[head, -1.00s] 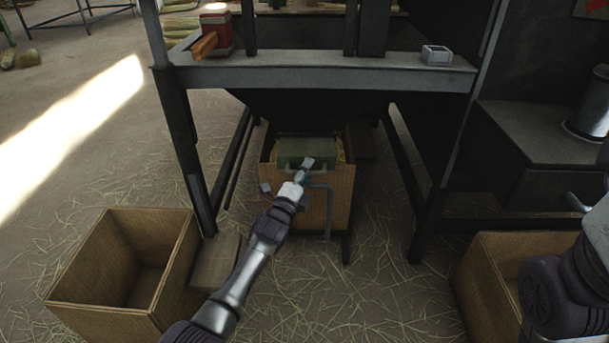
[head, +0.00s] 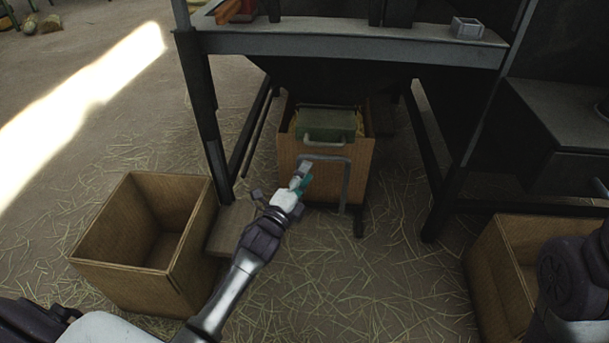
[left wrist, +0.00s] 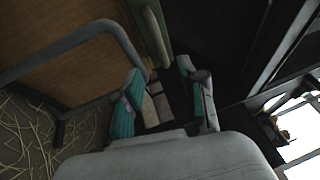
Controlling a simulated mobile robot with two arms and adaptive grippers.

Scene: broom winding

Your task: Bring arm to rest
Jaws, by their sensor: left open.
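My left gripper (head: 302,178) is open and empty in the head view, in front of a wooden cart (head: 308,182) under the dark metal frame. In the left wrist view its teal-padded fingers (left wrist: 163,100) stand apart with nothing between them. The cart has a grey tube handle (head: 348,180) on its front, which also shows in the left wrist view (left wrist: 78,38). A green box (head: 326,124) with a handle lies on straw in the cart. Of my right arm (head: 572,275), only a part shows at the right edge; its gripper is outside the view.
An empty open wooden box (head: 120,262) stands at the left on the straw-strewn floor. Another (head: 498,262) stands at the right by my right arm. The frame's crossbar (head: 350,46) and legs surround the cart.

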